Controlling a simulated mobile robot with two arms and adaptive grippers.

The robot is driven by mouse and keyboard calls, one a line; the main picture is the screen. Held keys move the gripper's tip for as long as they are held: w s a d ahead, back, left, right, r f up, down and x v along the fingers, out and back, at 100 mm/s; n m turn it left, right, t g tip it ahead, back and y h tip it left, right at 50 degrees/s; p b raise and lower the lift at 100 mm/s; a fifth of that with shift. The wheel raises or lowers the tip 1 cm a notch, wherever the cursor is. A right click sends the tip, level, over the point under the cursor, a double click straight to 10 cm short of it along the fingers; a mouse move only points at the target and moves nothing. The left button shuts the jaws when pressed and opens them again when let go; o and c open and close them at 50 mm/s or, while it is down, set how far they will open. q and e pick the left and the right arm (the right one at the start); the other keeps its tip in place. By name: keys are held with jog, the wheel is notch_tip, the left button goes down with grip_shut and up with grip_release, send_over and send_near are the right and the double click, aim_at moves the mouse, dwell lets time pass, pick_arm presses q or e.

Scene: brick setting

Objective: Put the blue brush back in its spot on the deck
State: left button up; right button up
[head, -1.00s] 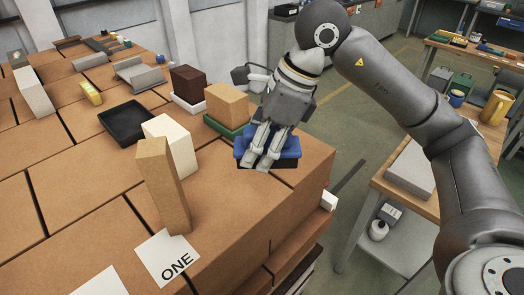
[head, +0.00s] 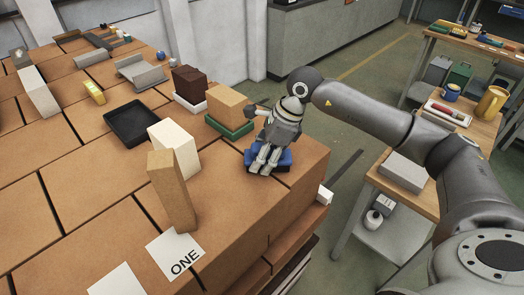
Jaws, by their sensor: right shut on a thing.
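The blue brush (head: 283,161) is a blue block with a dark underside, in the head view at the right end of the brick deck (head: 225,215). My right gripper (head: 262,171) comes down over it from above and is shut on it. The fingers cover the middle of the brush. The brush is low over the deck near its right edge; I cannot tell whether its underside touches. The spot under it is hidden. My left gripper is not in view.
A tan block on a green tray (head: 245,132) stands just behind the brush. A dark brown block (head: 189,82), a white block (head: 175,145), an upright tan brick (head: 170,190) and a black tray (head: 132,122) are further left. A "ONE" card (head: 175,252) lies in front.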

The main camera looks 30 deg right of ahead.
jog(key=shift+f+b, duration=0.2)
jog(key=shift+b, duration=0.1)
jog(key=o, duration=0.9)
jog(key=shift+r, duration=0.1)
jog(key=shift+r, duration=0.1)
jog(key=shift+d+r, duration=0.1)
jog(key=shift+r, duration=0.15)
jog(key=b+v, duration=0.3)
jog(key=v, duration=0.7)
jog(key=shift+s+r+b, duration=0.1)
jog(key=shift+r+b, duration=0.2)
jog(key=shift+r, duration=0.05)
jog(key=shift+s+d+r, duration=0.1)
jog(key=shift+d+r, duration=0.05)
jog(key=shift+r, duration=0.2)
